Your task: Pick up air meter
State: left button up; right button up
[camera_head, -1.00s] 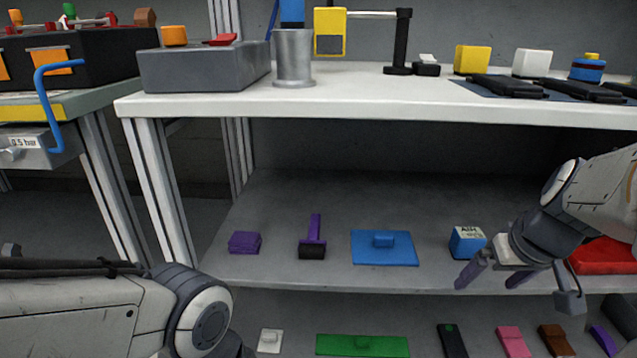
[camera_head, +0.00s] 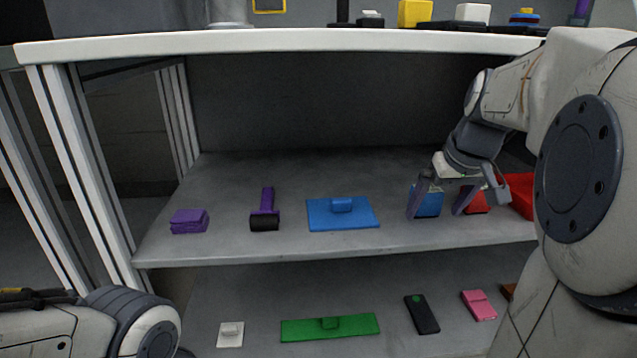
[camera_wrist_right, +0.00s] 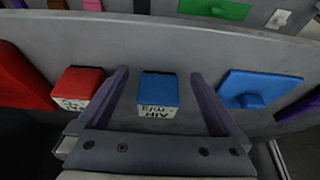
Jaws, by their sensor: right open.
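The likely air meter is a small blue box (camera_head: 428,204) with a white, handwritten label, standing on the middle shelf. In the right wrist view the blue box (camera_wrist_right: 157,90) sits between the two fingers, with a gap on each side; its lettering appears upside down. My right gripper (camera_head: 438,210) is open, its fingers pointing down around the box and partly hiding it in the head view. The gripper also shows in the right wrist view (camera_wrist_right: 158,82). My left gripper is out of view; only its arm shows at lower left.
A red box (camera_wrist_right: 78,88) stands close beside the blue one. A blue plate (camera_head: 325,222) with a knob, a purple-handled tool (camera_head: 264,208) and a purple block (camera_head: 188,221) share the shelf. The white tabletop (camera_head: 300,42) overhangs it. Several items lie on the lower shelf.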

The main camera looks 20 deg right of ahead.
jog(key=w, duration=0.2)
jog(key=w+d+b, duration=0.1)
jog(key=w, duration=0.1)
jog(key=shift+w+f+b, duration=0.2)
jog(key=shift+w+b, duration=0.1)
jog(key=shift+w, duration=0.05)
jog(key=shift+f+b, duration=0.45)
jog(key=shift+b, duration=0.15)
jog(key=shift+r, duration=0.1)
jog(key=c, duration=1.5)
